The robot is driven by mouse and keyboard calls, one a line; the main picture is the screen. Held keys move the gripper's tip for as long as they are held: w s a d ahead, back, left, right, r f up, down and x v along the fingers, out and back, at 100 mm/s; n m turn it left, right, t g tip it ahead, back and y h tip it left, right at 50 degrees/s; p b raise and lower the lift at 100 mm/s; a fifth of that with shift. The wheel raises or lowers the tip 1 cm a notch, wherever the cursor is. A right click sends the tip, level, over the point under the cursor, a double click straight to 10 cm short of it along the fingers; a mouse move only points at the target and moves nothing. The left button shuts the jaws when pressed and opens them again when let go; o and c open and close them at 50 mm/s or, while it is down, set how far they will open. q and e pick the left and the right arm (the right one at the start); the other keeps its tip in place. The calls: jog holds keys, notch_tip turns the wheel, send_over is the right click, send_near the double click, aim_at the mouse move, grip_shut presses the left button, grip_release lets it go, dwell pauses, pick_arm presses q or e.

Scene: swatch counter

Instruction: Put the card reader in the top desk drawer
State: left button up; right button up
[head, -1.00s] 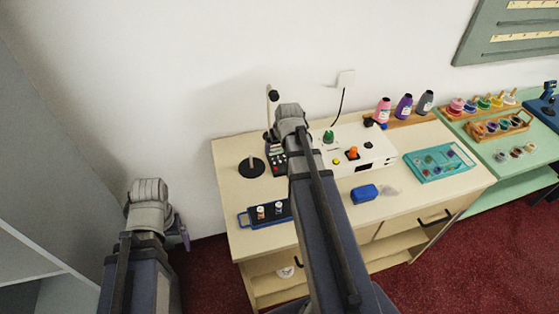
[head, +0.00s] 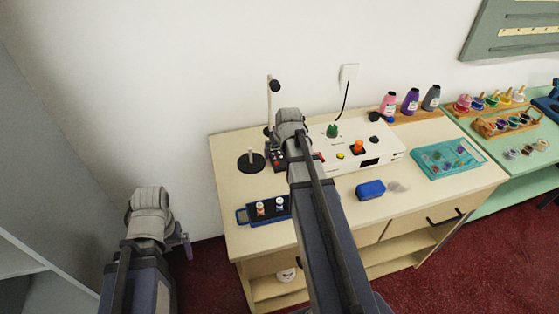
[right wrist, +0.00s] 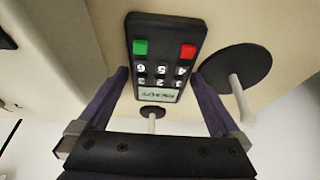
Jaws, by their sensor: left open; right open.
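The card reader (right wrist: 162,62) is a black keypad with a green and a red button and a small display. It lies on the desk top; in the head view (head: 277,158) it is partly covered by my right arm. My right gripper (right wrist: 160,82) is open, its purple fingers on either side of the reader's display end. I cannot tell whether they touch it.
A black round stand (head: 251,162) with a pale peg is close beside the reader. A white control box (head: 370,145), a blue block (head: 370,189), a teal tray (head: 447,158) and a blue tray with small bottles (head: 243,216) also occupy the desk.

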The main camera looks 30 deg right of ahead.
aim_at(280, 155)
jog(key=shift+c, duration=0.4)
jog(key=c, duration=1.3)
jog(key=shift+r, duration=0.15)
notch_tip(280, 155, up, 10)
jog(key=p, duration=1)
